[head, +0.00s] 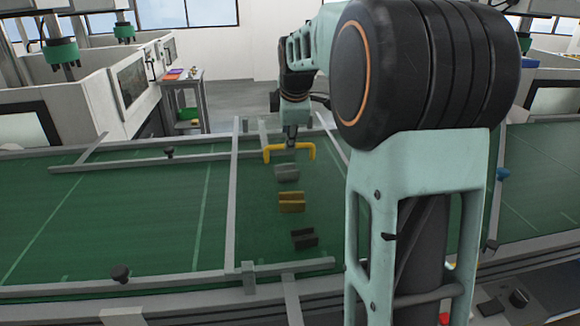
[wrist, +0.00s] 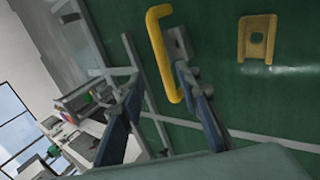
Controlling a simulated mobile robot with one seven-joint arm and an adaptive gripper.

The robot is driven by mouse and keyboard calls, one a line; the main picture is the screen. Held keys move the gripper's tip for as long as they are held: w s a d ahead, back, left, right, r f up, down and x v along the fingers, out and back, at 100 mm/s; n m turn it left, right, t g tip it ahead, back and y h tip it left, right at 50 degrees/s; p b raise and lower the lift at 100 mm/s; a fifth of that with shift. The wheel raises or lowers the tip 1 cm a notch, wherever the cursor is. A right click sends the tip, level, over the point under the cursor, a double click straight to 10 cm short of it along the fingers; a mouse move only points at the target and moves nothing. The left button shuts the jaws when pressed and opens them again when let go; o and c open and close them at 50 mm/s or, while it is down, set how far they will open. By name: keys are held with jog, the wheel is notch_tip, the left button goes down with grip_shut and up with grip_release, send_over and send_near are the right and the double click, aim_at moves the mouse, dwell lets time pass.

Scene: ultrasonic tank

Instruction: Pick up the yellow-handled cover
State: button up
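The yellow handle (head: 275,148) is a wide bar with bent ends, standing over the green surface at the far middle in the head view. In the wrist view the handle (wrist: 160,48) runs lengthwise between my two fingers. No separate cover plate can be made out under it. My gripper (head: 291,140) is right at the middle of the handle, pointing down. In the wrist view my gripper (wrist: 155,85) has its fingers spread, one on each side of the bar, with a gap visible on the left. Contact with the right finger cannot be told.
A grey block (head: 287,173), a brass-coloured block (head: 291,203) and a dark block (head: 304,240) stand in a row nearer than the handle. Grey rails (head: 233,200) border this green area. The green surface to the left (head: 120,220) is clear.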

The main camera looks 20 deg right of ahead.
aim_at(290, 165)
jog(key=shift+s+a+f+x, duration=0.1)
jog(key=shift+s+x, duration=0.05)
jog(key=shift+x, duration=1.25)
jog(key=shift+s+a+f+x, duration=0.1)
jog(key=shift+x, duration=1.25)
jog(key=shift+c, duration=0.4)
grip_shut()
jog(key=shift+w+r, duration=0.1)
jog(key=shift+r, duration=0.1)
